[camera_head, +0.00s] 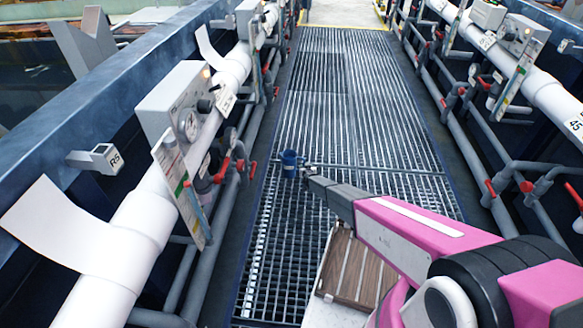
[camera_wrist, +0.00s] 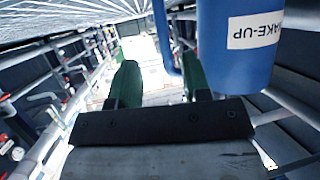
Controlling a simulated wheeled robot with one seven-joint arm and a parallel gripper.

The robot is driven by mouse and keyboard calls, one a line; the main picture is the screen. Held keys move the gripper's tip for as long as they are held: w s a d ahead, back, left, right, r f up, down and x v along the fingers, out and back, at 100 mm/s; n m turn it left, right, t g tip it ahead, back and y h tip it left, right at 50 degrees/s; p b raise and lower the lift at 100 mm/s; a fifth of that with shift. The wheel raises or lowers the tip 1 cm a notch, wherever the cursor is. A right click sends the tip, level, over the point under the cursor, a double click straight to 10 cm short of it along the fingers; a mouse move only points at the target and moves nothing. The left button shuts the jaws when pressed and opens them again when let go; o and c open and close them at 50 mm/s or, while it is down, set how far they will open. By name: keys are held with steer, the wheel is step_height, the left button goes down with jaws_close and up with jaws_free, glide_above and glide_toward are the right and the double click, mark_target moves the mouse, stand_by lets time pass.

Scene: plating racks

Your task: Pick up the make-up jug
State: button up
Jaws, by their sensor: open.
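The make-up jug (camera_head: 290,158) is blue and shows small over the grating, just left of my gripper's tip. In the wrist view the jug (camera_wrist: 238,65) fills the upper right, with a white label reading MAKE-UP upside down. Its blue handle (camera_wrist: 162,35) shows in the gap between my two green fingers, nearer the right finger. My gripper (camera_wrist: 159,62) is open, and its fingers do not visibly close on the handle. In the head view the gripper (camera_head: 308,171) is small and partly hidden by my arm. What holds the jug up is not clear.
A metal grating walkway (camera_head: 335,100) runs ahead between pipe racks. The left rack has white pipes, a gauge box (camera_head: 178,105) and red-handled valves. The right rack has a white pipe (camera_head: 545,95) and more red valves. The grating beyond the jug is clear.

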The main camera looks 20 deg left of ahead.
steer(key=x, duration=0.6)
steer(key=shift+a+f, duration=0.3)
steer(key=shift+a, duration=0.05)
steer(key=shift+r, duration=0.15)
jaws_close()
